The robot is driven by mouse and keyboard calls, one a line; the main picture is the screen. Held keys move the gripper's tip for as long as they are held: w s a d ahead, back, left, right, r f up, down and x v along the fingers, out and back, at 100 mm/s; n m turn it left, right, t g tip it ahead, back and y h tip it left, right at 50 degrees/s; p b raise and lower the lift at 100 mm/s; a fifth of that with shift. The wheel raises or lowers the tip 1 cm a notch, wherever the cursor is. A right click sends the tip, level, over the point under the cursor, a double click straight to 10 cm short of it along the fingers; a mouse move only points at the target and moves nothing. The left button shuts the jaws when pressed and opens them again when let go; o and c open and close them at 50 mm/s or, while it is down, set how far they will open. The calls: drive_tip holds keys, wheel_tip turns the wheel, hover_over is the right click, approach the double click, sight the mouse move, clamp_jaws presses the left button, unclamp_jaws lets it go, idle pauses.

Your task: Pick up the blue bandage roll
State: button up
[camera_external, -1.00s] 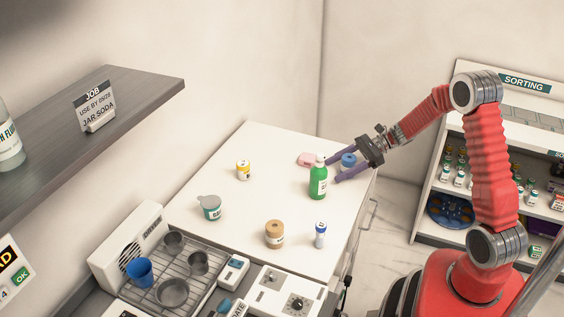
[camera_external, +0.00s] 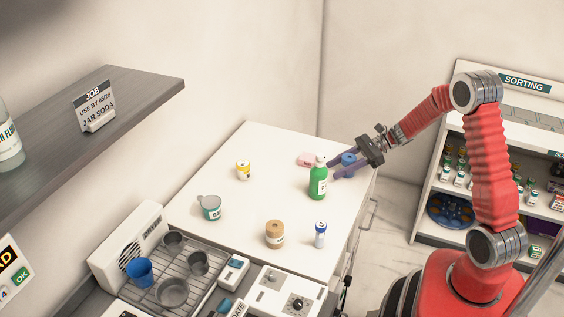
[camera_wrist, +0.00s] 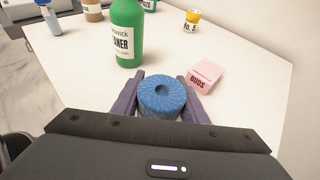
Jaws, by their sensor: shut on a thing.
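In the external view the roll (camera_external: 348,159) is near the right side of the white table, partly covered by a finger. My gripper (camera_external: 342,165) is shut on it, with one finger on each side; it also shows in the wrist view (camera_wrist: 160,92). I cannot tell whether the roll's base touches the table.
A green bottle (camera_external: 318,182) stands close to my fingertips. A pink box (camera_wrist: 205,75) labelled BUDS is just beside the roll. A yellow container (camera_external: 243,170), a lidded cup (camera_external: 210,208), a tan jar (camera_external: 275,233) and a small white-and-blue bottle (camera_external: 320,234) stand farther off on the table (camera_external: 260,200).

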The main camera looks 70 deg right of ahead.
wheel_tip(320, 180, up, 10)
idle(0.6)
drive_tip(key=shift+r, duration=0.1)
idle(0.4)
